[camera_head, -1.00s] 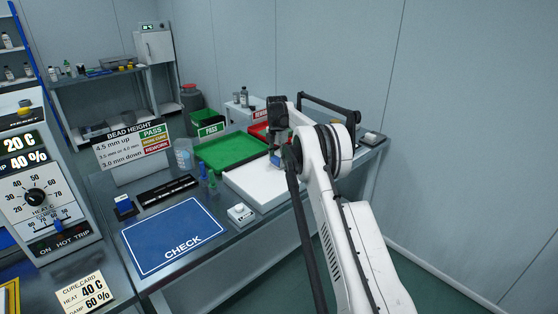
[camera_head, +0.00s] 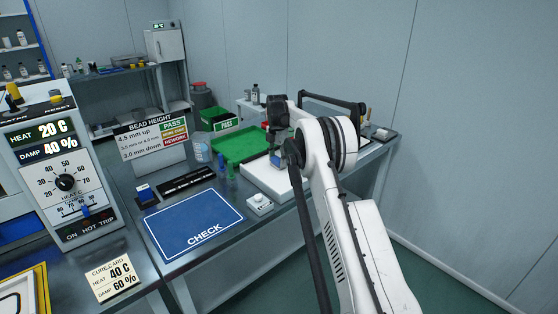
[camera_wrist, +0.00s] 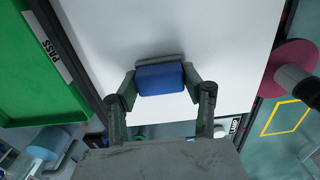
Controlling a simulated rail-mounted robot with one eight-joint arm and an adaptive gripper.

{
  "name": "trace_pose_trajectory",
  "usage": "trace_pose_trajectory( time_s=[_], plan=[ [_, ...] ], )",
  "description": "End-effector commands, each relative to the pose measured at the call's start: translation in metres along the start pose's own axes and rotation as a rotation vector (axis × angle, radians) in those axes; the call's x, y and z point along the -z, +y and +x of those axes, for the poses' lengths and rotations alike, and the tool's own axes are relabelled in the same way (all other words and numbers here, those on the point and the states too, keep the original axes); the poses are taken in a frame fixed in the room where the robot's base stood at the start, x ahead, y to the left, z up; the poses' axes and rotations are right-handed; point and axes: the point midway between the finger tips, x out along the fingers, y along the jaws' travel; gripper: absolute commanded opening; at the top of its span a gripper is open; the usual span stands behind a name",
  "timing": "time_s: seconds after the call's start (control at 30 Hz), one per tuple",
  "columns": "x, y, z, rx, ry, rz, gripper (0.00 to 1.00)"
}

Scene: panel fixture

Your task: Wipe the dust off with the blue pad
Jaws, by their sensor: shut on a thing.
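The blue pad (camera_wrist: 161,79) sits between the two fingertips of my gripper (camera_wrist: 162,84), which is shut on it. A grey-green strip shows along the pad's far side in the wrist view. The pad (camera_head: 275,160) is over the white panel (camera_head: 262,181); I cannot tell whether it touches the surface. The panel fills the middle of the wrist view (camera_wrist: 200,30) and looks plain white there. I can make out no dust. My gripper (camera_head: 275,154) is partly hidden by my arm in the head view.
A green PASS tray (camera_head: 238,146) lies beyond the panel. A blue CHECK mat (camera_head: 195,226) lies at the front. A dark-framed fixture (camera_head: 335,103) stands behind my arm.

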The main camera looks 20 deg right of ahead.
Motion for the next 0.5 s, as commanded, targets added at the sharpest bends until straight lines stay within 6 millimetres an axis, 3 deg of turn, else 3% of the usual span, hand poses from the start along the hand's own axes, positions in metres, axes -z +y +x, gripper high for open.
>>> trace_pose_trajectory(
  time_s=[0.13,0.2,0.5],
  plan=[
    [0.003,0.001,-0.005,0.000,0.000,-0.001,0.19],
    [0.004,0.001,-0.026,0.000,0.000,-0.002,0.19],
    [0.006,0.002,-0.051,0.000,0.000,-0.005,0.19]
  ],
)
